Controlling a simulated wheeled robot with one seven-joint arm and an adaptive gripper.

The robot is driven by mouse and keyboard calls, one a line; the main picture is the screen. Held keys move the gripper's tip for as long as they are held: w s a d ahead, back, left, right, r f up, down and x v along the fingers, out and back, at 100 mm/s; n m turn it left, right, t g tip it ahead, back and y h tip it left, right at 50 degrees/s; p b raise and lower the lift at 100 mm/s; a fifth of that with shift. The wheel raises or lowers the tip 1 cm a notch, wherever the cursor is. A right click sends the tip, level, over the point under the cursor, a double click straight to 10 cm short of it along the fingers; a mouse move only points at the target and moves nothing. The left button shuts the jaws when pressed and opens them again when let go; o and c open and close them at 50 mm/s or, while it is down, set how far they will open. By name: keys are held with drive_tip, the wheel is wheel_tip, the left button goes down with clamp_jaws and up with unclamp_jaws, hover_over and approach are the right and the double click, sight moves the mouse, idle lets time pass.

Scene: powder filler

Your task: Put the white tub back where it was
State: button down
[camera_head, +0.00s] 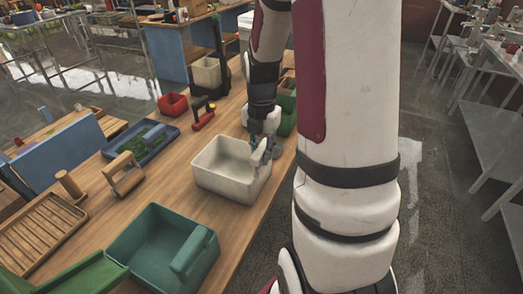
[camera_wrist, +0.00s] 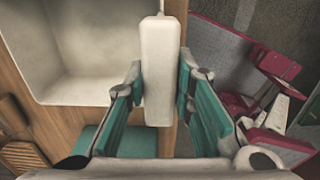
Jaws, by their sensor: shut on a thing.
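The white tub (camera_head: 212,183) is at the right edge of the wooden table, upright and looking empty. Its handle, a thick white bar, is on the side towards the right. My gripper (camera_head: 264,150) is at this handle. In the wrist view, my gripper (camera_wrist: 160,90) has its two teal fingers on either side of the white handle (camera_wrist: 160,55), shut on it. The tub's inside (camera_wrist: 90,45) shows at upper left there. I cannot tell whether the tub's bottom touches the table.
A green bin (camera_head: 143,240) stands in front of the tub. A wooden handled piece (camera_head: 123,178), a blue tray (camera_head: 140,148), a slotted wooden tray (camera_head: 40,225) and a red box (camera_head: 172,104) lie to the left. Green bins (camera_head: 286,97) stand behind. Bare wood separates several of these.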

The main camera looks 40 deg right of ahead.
drive_tip(key=c, duration=1.4)
unclamp_jaws()
wheel_tip(320, 180, up, 12)
drive_tip(key=s+a+r+m+t, duration=0.1)
drive_tip(key=s+a+r+m, duration=0.2)
drive_tip(key=a+m, duration=0.4)
drive_tip(key=s+a+r+m+t, duration=0.2)
drive_tip(key=s+a+r+m, duration=0.1)
drive_tip(key=a+m, duration=0.4)
drive_tip(key=s+a+r+m+t, duration=0.2)
drive_tip(key=s+a+r+m, duration=0.1)
drive_tip(key=a+m, duration=0.4)
drive_tip(key=shift+s+m, duration=0.5)
drive_tip(key=shift+s, duration=0.4)
drive_tip(key=shift+a, duration=0.1)
